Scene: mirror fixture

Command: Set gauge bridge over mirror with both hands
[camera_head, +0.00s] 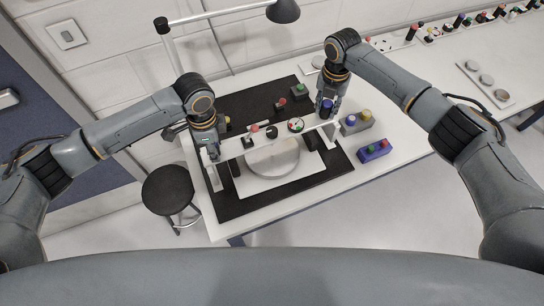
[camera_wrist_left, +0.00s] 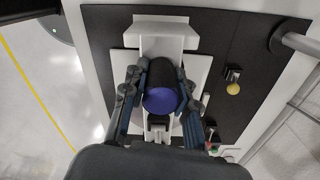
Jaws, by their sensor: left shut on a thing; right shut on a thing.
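The gauge bridge (camera_head: 284,137) is a long white bar with end feet and small gauges and knobs on it. In the head view it spans across the round pale mirror (camera_head: 274,163), which lies on a white plate (camera_head: 282,183). My left gripper (camera_head: 212,151) is at the bridge's left end. The left wrist view shows its fingers (camera_wrist_left: 161,98) shut around a dark post with a blue top (camera_wrist_left: 160,101). My right gripper (camera_head: 327,112) is shut on the blue-topped post at the right end. I cannot tell whether the feet touch the surface beneath.
A black mat (camera_head: 235,207) covers much of the white table. A grey block with coloured knobs (camera_head: 356,123) and a blue block (camera_head: 374,151) stand to the right. A lamp (camera_head: 284,11) hangs behind. A black stool (camera_head: 170,190) stands at the left.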

